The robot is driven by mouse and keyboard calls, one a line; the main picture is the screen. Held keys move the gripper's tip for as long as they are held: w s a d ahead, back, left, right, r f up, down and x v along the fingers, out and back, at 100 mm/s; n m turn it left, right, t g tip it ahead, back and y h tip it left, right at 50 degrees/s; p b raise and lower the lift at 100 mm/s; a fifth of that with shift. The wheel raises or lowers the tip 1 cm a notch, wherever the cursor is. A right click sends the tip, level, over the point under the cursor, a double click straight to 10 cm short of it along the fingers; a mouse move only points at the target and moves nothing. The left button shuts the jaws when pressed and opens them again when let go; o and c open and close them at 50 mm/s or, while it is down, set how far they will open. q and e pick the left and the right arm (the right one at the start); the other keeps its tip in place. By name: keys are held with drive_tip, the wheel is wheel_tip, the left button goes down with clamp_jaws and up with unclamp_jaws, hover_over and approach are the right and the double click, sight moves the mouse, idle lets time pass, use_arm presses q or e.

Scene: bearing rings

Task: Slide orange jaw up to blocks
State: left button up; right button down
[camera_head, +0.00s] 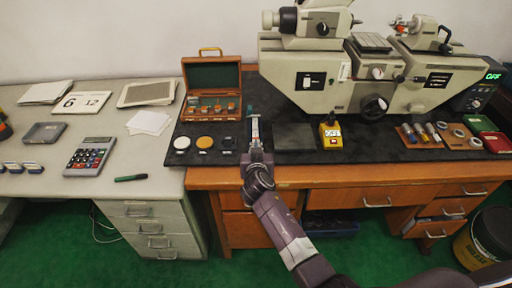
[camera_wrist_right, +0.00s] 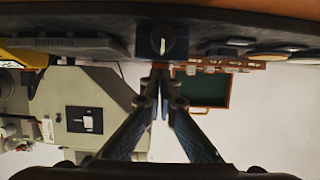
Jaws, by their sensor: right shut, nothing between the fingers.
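My right gripper (camera_head: 254,143) is shut and empty, low over the front of the dark mat, below the open wooden case (camera_head: 212,76). Just beyond its tips stands a narrow pale, blue-grey piece (camera_head: 254,118) with a small reddish patch; I cannot tell whether the fingers touch it. In the wrist view, which is upside down, the shut fingertips (camera_wrist_right: 160,73) are in front of a blue block with a silver knob (camera_wrist_right: 158,40). A small orange-red part (camera_wrist_right: 190,69) shows beside the tips; I cannot tell for sure that it is the orange jaw. My left gripper is not in view.
Several small blocks (camera_head: 212,107) sit in the case. A dark plate (camera_head: 294,137) and a yellow block (camera_head: 331,134) lie right. A large grey measuring machine (camera_head: 335,75) stands behind.

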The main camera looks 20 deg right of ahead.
drive_tip(key=shift+w+d+b, duration=0.2)
drive_tip(key=shift+w+b, duration=0.15)
drive_tip(key=shift+w, duration=0.3)
drive_tip(key=shift+s+a+p, duration=0.15)
drive_tip(key=shift+s, duration=0.4)
drive_tip(key=shift+s+a+p, duration=0.15)
drive_tip(key=shift+s, duration=0.35)
drive_tip(key=shift+s+a+r+p, duration=0.1)
drive_tip(key=shift+s+r+p, duration=0.15)
drive_tip(key=shift+r+p, duration=0.7)
drive_tip(key=shift+s+a+r+p, duration=0.1)
drive_tip(key=shift+s+r+p, duration=0.1)
drive_tip(key=shift+r+p, duration=0.75)
drive_tip(key=shift+r, duration=0.1)
